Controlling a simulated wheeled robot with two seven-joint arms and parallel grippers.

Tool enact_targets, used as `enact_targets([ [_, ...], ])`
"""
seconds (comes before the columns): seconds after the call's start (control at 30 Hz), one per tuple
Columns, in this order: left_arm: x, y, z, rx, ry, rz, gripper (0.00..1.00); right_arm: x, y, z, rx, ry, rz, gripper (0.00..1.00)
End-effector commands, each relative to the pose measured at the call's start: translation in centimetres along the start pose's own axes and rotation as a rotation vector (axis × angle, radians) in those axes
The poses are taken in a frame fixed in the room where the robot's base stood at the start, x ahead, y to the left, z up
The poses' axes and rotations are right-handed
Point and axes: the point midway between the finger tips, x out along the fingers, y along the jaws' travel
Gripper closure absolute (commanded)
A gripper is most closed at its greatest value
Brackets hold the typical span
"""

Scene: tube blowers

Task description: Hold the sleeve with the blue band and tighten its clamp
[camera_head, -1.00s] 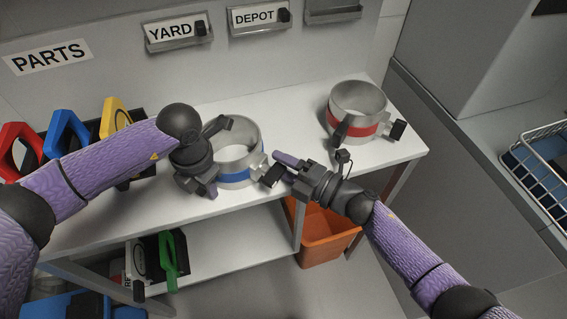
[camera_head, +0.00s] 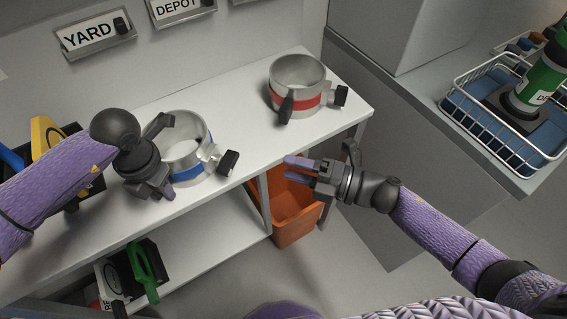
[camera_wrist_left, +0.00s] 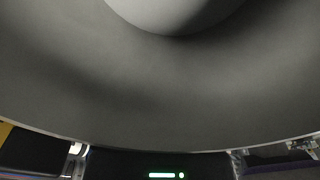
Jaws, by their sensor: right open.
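The sleeve with the blue band (camera_head: 203,170) is a short grey ring standing upright on the white shelf. Its clamp has a black knob (camera_head: 229,162) on the right side. A black lever (camera_head: 158,124) stands at its upper left. My left gripper (camera_head: 158,192) is at the sleeve's front left, low against its wall; its grip is hidden. A grey curved surface fills most of the left wrist view, very close. My right gripper (camera_head: 288,168) is open and empty, right of the clamp knob and apart from it, off the shelf's front edge.
A red-banded sleeve (camera_head: 296,98) stands at the shelf's right end. An orange bin (camera_head: 296,213) is below the shelf. A wire basket (camera_head: 505,150) with a green-bodied item (camera_head: 540,85) is at right. The shelf between the two sleeves is clear.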

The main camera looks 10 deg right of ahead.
Motion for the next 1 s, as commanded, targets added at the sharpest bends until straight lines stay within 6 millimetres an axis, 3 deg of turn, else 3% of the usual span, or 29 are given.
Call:
enact_targets([
  [0.03,0.0,0.0,0.0,0.000,0.000,0.000,0.60,0.0,0.0,0.0,0.000,0.000,0.000,0.46],
  [0.17,0.0,0.0,0.0,0.000,0.000,0.000,0.33,0.0,0.0,0.0,0.000,0.000,0.000,0.46],
  [0.2,0.0,0.0,0.0,0.000,0.000,0.000,0.30,0.0,0.0,0.0,0.000,0.000,0.000,0.46],
  [0.47,-0.5,0.0,0.1,0.000,-0.002,0.000,0.30,0.1,0.0,0.0,0.000,0.000,0.000,0.46],
  [0.57,-2.5,0.1,0.1,0.001,-0.005,0.002,0.30,0.1,0.0,0.0,0.000,0.000,0.000,0.46],
  [0.8,-9.1,0.1,0.1,0.001,-0.005,0.002,0.30,0.1,0.0,0.0,0.000,0.000,0.000,0.46],
  [1.0,-11.8,0.0,0.0,0.000,-0.001,0.001,0.30,0.1,0.0,0.0,0.000,0.000,0.000,0.46],
])
